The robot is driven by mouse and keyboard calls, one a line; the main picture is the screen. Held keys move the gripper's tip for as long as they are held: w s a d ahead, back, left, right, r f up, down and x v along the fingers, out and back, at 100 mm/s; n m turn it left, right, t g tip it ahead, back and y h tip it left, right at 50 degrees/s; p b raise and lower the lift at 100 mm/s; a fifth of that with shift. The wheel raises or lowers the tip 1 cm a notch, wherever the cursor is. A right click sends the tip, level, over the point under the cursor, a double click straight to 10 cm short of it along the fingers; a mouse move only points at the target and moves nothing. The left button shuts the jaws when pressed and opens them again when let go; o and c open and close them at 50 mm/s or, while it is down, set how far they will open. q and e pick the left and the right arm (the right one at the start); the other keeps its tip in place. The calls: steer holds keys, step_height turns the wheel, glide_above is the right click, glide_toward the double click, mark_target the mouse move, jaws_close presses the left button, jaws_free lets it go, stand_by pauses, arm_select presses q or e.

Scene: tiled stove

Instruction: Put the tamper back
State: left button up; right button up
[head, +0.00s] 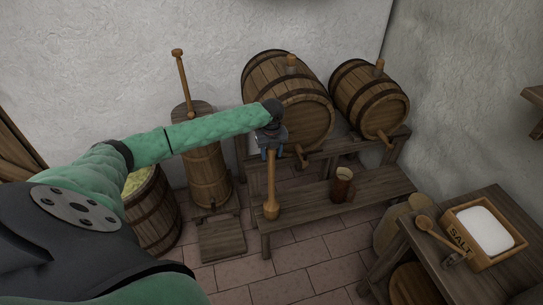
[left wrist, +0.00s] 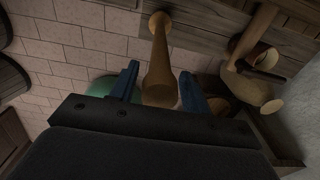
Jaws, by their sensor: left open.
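The wooden tamper (head: 271,185) is a long light-brown stick with a rounded knob at its lower end. It is upright at the left end of the low bench (head: 310,202); its knob appears to be on the bench top. My left gripper (head: 270,152) is at the tamper's upper end, pointing down. In the left wrist view, the tamper (left wrist: 160,62) lies between the two blue fingers (left wrist: 160,88), which are open with a gap visible on each side. My right gripper is not in view.
An open barrel (head: 152,215) with pale green contents stands at left, beside a wooden churn (head: 207,175). Two casks (head: 300,105) lie on a rack behind the bench. A mug (head: 341,187) stands on the bench. A salt box (head: 458,240) sits on the right table.

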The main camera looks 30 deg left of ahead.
arm_select(q)
step_height(320, 180, up, 10)
steer(key=shift+r+b, duration=0.2)
steer(key=shift+b, duration=0.7)
steer(key=shift+s+d+f, duration=0.1)
steer(key=shift+d+f, duration=0.05)
steer(key=shift+d, duration=0.1)
steer(key=s+d+f+n+h, duration=0.1)
steer(key=s+d+f+n, duration=0.3)
steer(key=s+d+f, duration=0.65)
steer(key=s+d+f+n+h, duration=0.1)
steer(key=s+d+f+n, duration=0.45)
steer(key=d, duration=0.75)
steer(key=s+d+f+n, duration=0.2)
steer(key=s+n, duration=0.5)
steer(key=s, duration=0.5)
steer(key=s+d+f+n+t, duration=0.1)
steer(key=s+d+f+n, duration=0.1)
steer(key=s+f+n, duration=0.2)
steer(key=shift+s+d+n+y, duration=0.15)
steer(key=shift+s+n+y, duration=0.25)
steer(key=shift+s+n, duration=2.65)
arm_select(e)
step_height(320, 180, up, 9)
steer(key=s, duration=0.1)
